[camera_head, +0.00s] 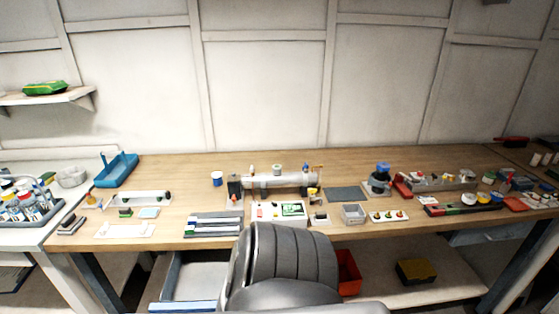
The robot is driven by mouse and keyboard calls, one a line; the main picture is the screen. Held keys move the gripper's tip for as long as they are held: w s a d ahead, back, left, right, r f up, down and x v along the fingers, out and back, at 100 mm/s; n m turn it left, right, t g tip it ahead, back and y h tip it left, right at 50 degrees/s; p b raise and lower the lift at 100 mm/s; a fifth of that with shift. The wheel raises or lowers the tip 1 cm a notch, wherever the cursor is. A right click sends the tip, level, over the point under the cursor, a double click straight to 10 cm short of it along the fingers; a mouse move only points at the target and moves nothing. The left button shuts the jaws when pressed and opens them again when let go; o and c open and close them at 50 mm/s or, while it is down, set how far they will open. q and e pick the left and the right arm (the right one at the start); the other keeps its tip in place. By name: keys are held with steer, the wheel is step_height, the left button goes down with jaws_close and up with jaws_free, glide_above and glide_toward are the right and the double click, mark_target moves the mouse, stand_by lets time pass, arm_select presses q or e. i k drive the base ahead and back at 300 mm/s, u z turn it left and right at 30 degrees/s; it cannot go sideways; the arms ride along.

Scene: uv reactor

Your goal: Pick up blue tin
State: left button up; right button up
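A small blue-and-white can (216,179), which looks like the blue tin, stands upright on the wooden workbench (190,170), left of the middle. It is small in the view, and I cannot make out its label. Another blue item, a blue-topped piece (382,170), sits on a grey device on the right half of the bench. Neither of my grippers shows in the head view, and nothing touches the can.
A cylindrical reactor (280,180) is right of the can. A blue carrier (116,169) is at the left. Trays and small parts crowd the front edge. The bench behind the can is clear.

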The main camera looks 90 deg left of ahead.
mark_target(218, 179)
steer(key=u, duration=2.25)
